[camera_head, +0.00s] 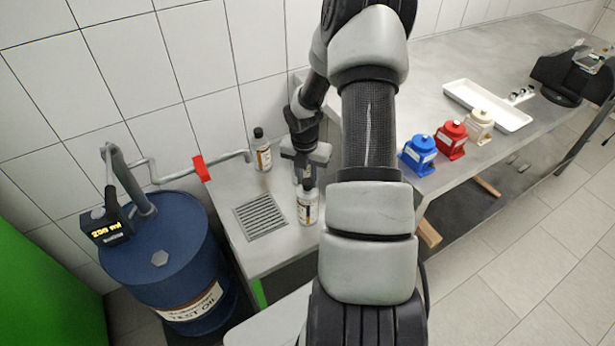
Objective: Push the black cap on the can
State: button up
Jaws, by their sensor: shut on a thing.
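A can (307,207), light with a printed label, stands upright on the grey metal bench beside the drain grate. A black cap (308,185) shows at its top. My gripper (307,176) points down right over this can, with its fingers shut at the cap. The fingers are small and partly hidden, so I cannot tell how far down the cap sits. A second, similar can (263,155) with a black top (258,133) stands behind and to the left, by the wall, apart from my gripper.
A drain grate (260,216) lies left of the near can. A blue barrel (160,250) with a pipe and red handle (201,168) stands at left. Blue (419,154), red (451,139) and cream (479,126) pump units and a white tray (490,105) occupy the right bench.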

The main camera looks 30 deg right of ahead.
jog(key=shift+f, duration=0.15)
dwell(0.7)
jog(key=o, duration=1.9)
jog(key=shift+o, duration=0.2)
jog(key=shift+r+p, duration=1.25)
jog(key=shift+r, duration=0.1)
jog(key=shift+r+p, duration=2.05)
jog(key=shift+r, duration=0.1)
jog(key=shift+r, duration=0.1)
